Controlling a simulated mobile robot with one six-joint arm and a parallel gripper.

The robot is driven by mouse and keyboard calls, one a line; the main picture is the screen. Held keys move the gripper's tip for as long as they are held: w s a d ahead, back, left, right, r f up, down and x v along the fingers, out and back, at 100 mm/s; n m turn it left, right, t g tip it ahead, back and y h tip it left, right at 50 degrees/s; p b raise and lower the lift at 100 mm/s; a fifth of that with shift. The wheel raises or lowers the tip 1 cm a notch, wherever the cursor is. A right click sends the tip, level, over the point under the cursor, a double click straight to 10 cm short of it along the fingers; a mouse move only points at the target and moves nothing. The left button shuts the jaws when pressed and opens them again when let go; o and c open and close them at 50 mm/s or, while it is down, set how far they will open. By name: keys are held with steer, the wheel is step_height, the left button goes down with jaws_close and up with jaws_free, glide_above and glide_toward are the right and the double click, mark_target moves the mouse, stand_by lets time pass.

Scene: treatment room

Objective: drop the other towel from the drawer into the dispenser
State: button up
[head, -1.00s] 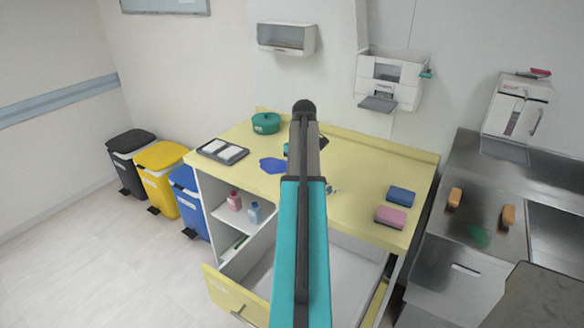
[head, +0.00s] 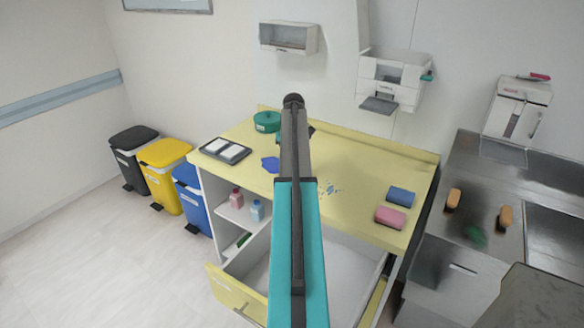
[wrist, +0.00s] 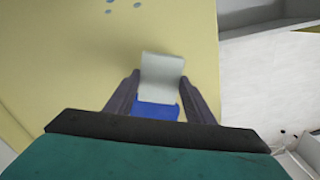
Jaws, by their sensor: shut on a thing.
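In the wrist view my gripper (wrist: 160,90) is shut on a pale folded towel (wrist: 161,70), which stands out between the fingertips above the yellow counter. Two white dispensers hang on the wall: an open-fronted box (head: 288,38) and a larger unit with a grey lower flap (head: 391,78). I cannot tell which one the task names.
Bins stand left; a metal sink unit (head: 440,255) stands right.

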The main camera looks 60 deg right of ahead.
steer(key=shift+w+d, duration=0.1)
steer(key=shift+w, duration=0.05)
steer(key=shift+w+d+p, duration=0.3)
steer(key=shift+w+d, duration=0.2)
steer(key=shift+w, duration=0.1)
step_height(320, 180, down, 2)
steer(key=shift+s+a+p, duration=0.1)
steer(key=shift+a+p, duration=0.05)
steer(key=shift+p, duration=0.35)
steer(key=shift+f, duration=0.85)
steer(key=shift+f, duration=0.2)
steer(key=o, duration=1)
steer(key=shift+r, duration=0.15)
steer(key=shift+r+b, duration=1.3)
steer(key=shift+r, duration=4.75)
